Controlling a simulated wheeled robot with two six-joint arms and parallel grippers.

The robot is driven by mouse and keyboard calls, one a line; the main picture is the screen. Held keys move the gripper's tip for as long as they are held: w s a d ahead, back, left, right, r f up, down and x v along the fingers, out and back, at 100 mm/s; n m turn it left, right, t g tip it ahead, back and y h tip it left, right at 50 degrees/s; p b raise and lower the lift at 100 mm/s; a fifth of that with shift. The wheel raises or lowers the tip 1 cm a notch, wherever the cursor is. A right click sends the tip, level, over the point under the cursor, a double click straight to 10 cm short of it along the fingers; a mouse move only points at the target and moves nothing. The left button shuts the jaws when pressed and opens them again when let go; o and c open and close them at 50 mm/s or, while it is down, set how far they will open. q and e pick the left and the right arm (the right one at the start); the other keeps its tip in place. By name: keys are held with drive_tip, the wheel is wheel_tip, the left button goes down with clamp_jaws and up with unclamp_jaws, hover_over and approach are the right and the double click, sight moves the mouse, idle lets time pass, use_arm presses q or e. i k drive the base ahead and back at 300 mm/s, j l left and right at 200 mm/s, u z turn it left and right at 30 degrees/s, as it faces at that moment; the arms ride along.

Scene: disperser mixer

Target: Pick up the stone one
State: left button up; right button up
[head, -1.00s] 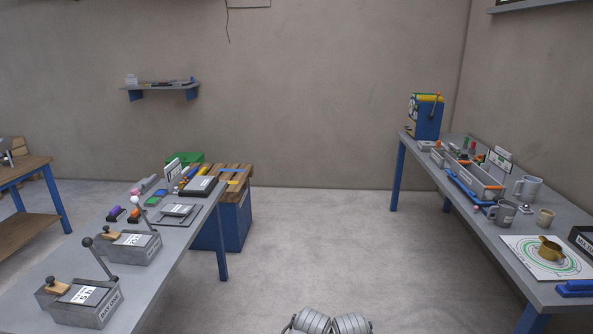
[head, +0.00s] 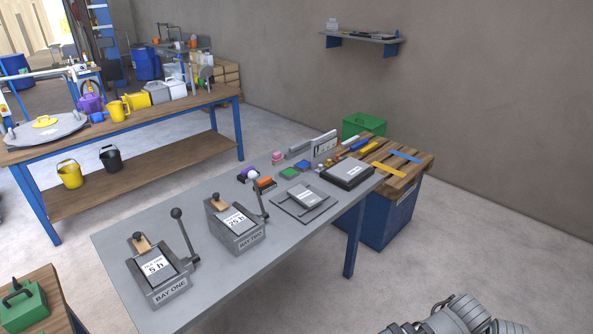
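No thing that I can surely name as the stone one shows. On the wooden bench at the back left, a greyish container (head: 157,93) stands between a yellow container (head: 136,101) and a white container (head: 175,89). A yellow jug (head: 117,110) and a purple can (head: 91,104) stand to their left. These are too small to tell their material. Grey ribbed parts, probably of my own arms, show at the bottom right. Neither gripper's fingers are in view.
The grey table (head: 206,275) in front bears the bay one block (head: 166,286), the bay two block (head: 235,232), levers and small coloured items. A green case (head: 22,305) is at the lower left. Clear floor lies between the table and the wooden bench (head: 190,112).

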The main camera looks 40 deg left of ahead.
sight(264, 184)
drive_tip(key=i+u, duration=0.15)
drive_tip(key=i, duration=0.5)
drive_tip(key=i+l+u, duration=0.1)
drive_tip(key=i, duration=0.6)
drive_tip(key=i+u, duration=0.35)
drive_tip(key=u, duration=0.15)
drive_tip(key=i+l+u, duration=0.2)
drive_tip(key=u, duration=0.25)
drive_tip(key=i+u, duration=0.15)
drive_tip(key=u, duration=0.25)
drive_tip(key=i+l+u, duration=0.1)
drive_tip(key=u, duration=0.3)
drive_tip(key=i+l+u, duration=0.1)
drive_tip(key=u, duration=0.3)
drive_tip(key=i+l+u, duration=0.15)
drive_tip(key=u, duration=0.25)
drive_tip(key=i+l+u, duration=0.1)
drive_tip(key=u, duration=0.3)
drive_tip(key=i+l+u, duration=0.15)
drive_tip(key=u, duration=0.2)
drive_tip(key=i+l+u, duration=0.1)
drive_tip(key=l+u, duration=0.25)
drive_tip(key=i+l+u, duration=0.1)
drive_tip(key=u, duration=0.25)
